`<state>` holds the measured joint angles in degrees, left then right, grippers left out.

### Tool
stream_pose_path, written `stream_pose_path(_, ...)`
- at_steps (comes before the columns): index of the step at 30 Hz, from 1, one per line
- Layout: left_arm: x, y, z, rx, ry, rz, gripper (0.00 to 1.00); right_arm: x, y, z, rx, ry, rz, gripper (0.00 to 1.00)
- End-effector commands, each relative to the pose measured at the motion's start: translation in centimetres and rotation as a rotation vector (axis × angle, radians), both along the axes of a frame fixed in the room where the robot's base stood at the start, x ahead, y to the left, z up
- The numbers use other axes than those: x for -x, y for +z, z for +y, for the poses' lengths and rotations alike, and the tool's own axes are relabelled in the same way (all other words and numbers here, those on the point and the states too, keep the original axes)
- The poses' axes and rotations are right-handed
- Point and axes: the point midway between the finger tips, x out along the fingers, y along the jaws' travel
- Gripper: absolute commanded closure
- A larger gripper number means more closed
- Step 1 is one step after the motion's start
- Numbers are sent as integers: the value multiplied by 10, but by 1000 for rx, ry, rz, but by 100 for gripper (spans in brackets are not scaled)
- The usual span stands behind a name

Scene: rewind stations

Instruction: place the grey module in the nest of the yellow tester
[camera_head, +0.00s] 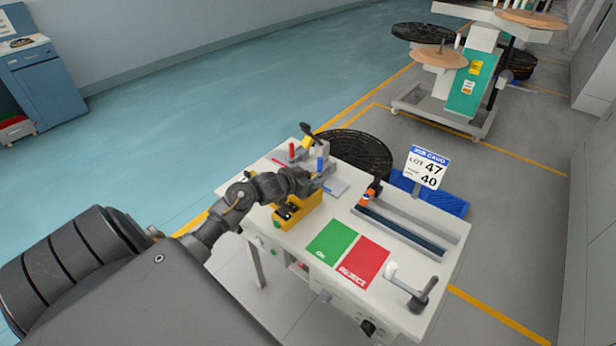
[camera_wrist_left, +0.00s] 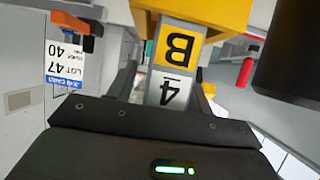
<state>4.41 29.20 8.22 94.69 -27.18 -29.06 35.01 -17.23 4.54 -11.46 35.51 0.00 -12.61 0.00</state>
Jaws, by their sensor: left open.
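The yellow tester (camera_head: 300,211) stands at the left front of the white table; its top is partly covered by my left arm. In the left wrist view, a yellow body (camera_wrist_left: 222,14) fills the top middle, with a yellow plate lettered B, upside down. Beside it a grey-white face marked 4 (camera_wrist_left: 172,91) shows between my left fingers. I cannot tell for certain whether that is the grey module. My left gripper (camera_head: 313,183) is open just behind the tester, in front of the blue post; contact is unclear. My right gripper is not in view.
Red (camera_head: 291,150) and blue (camera_head: 320,165) posts stand at the table's back left, near a black-and-yellow part (camera_head: 309,134). Green (camera_head: 331,242) and red (camera_head: 360,262) pads lie flat in front. A rail (camera_head: 402,231), a job card (camera_head: 428,167) and a crank (camera_head: 420,298) are to the right.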

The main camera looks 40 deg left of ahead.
Motion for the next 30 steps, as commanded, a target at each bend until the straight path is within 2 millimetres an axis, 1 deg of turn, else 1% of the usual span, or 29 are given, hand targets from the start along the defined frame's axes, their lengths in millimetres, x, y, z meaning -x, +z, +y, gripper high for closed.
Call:
stream_pose_path(3,1,5,0,-1,0,-1,49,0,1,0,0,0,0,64)
stream_pose_path(5,8,6,1,-1,0,-1,49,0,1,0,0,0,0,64)
stream_pose_path(8,24,13,1,-3,-1,1,49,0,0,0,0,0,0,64)
stream_pose_path(15,71,36,3,-4,-2,2,49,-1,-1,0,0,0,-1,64)
stream_pose_path(18,86,44,4,-3,-1,1,49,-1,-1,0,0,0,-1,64)
stream_pose_path(21,98,50,5,-1,0,1,49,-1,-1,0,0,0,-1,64)
stream_pose_path(25,106,54,5,0,0,1,49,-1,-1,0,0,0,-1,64)
stream_pose_path(30,108,56,5,1,0,-1,49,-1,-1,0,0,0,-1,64)
